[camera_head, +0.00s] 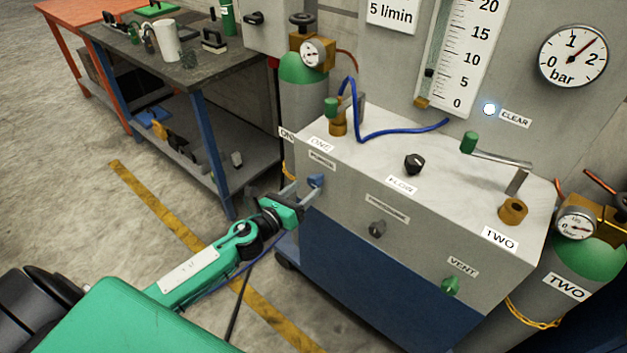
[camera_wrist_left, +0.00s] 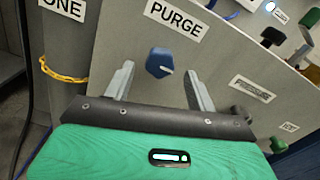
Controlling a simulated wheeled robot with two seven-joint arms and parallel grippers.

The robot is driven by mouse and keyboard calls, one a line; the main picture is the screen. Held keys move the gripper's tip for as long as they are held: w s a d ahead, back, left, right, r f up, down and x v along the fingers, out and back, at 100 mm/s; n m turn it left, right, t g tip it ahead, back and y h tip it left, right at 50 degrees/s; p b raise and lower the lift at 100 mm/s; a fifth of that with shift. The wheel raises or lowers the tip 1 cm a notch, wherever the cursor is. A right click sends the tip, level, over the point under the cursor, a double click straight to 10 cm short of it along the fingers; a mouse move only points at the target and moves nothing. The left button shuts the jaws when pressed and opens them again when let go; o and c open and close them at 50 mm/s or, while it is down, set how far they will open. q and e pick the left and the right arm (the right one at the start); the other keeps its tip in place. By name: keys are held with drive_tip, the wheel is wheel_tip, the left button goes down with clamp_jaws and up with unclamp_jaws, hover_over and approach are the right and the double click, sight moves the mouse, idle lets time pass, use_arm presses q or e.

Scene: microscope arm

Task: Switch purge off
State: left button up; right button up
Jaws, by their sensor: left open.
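The purge knob (camera_head: 316,181) is a small blue knob on the front face of the grey cabinet, below the PURGE label (camera_head: 322,160). In the left wrist view the blue knob (camera_wrist_left: 159,62) has a white mark pointing to the right and slightly down, under its PURGE label (camera_wrist_left: 174,18). My left gripper (camera_head: 299,190) is open at the cabinet front. In the wrist view its two grey fingers (camera_wrist_left: 158,85) stand apart, one on each side below the knob, with nothing between them. Whether the fingertips touch the panel cannot be told. My right gripper is not in view.
The cabinet front also has a dark pressure knob (camera_head: 377,228) and a green vent knob (camera_head: 450,286). On its top are a flow knob (camera_head: 414,163) and a green-handled valve (camera_head: 468,143). A gas cylinder (camera_head: 303,90) stands behind; a workbench (camera_head: 187,66) stands left.

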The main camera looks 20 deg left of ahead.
sight(312, 184)
use_arm(q)
drive_tip(key=shift+x, duration=2.35)
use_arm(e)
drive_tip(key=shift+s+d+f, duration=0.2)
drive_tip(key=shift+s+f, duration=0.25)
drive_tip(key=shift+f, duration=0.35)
use_arm(q)
drive_tip(key=c, duration=1)
